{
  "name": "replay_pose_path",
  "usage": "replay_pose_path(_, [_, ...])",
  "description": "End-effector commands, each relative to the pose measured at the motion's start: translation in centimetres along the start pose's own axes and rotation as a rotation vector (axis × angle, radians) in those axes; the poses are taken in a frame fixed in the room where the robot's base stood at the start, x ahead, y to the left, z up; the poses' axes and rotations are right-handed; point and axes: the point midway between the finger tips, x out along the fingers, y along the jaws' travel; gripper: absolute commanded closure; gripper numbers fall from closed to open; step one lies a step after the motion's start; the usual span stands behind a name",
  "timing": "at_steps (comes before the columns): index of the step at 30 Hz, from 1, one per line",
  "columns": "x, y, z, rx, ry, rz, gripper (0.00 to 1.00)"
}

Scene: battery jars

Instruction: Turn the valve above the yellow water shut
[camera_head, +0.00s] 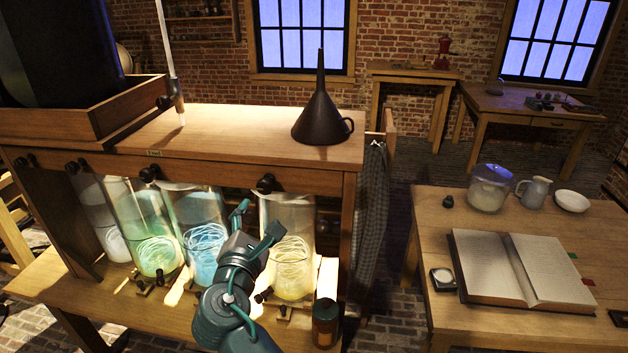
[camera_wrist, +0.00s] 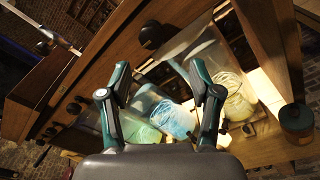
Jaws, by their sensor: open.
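The jar of yellow water (camera_head: 292,245) is the rightmost in a row under the wooden bench shelf. A dark round valve knob (camera_head: 265,184) sits on the shelf's front edge above it. In the wrist view, a large dark knob (camera_wrist: 153,35), apparently the same valve, shows beyond and above my fingers. The yellow jar (camera_wrist: 238,103) shows there at right. My gripper (camera_head: 256,221) is open and empty, in front of the yellow jar and below the valve, apart from the knob. In the wrist view its fingers (camera_wrist: 159,80) are spread wide.
Blue (camera_head: 206,240), green (camera_head: 155,245) and white (camera_head: 112,240) jars stand left of the yellow one, with more knobs along the edge. A dark funnel (camera_head: 322,116) stands on top. A teal canister (camera_head: 325,322) stands at the lower right. A table with an open book (camera_head: 485,262) is further right.

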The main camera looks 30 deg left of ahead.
Motion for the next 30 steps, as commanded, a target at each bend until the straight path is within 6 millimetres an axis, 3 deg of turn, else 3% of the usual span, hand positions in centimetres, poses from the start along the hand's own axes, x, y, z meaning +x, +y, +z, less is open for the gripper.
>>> replay_pose_path(4, [0.0, 0.8, 0.6, -0.169, -0.031, 0.032, 0.37])
replay_pose_path(11, [1.0, 1.0, 0.6, -0.233, -0.030, 0.032, 0.37])
replay_pose_path(24, [8.1, 1.3, 0.8, -0.229, -0.028, 0.030, 0.37])
replay_pose_path(30, [10.2, 1.2, 0.8, -0.228, -0.028, 0.031, 0.37])
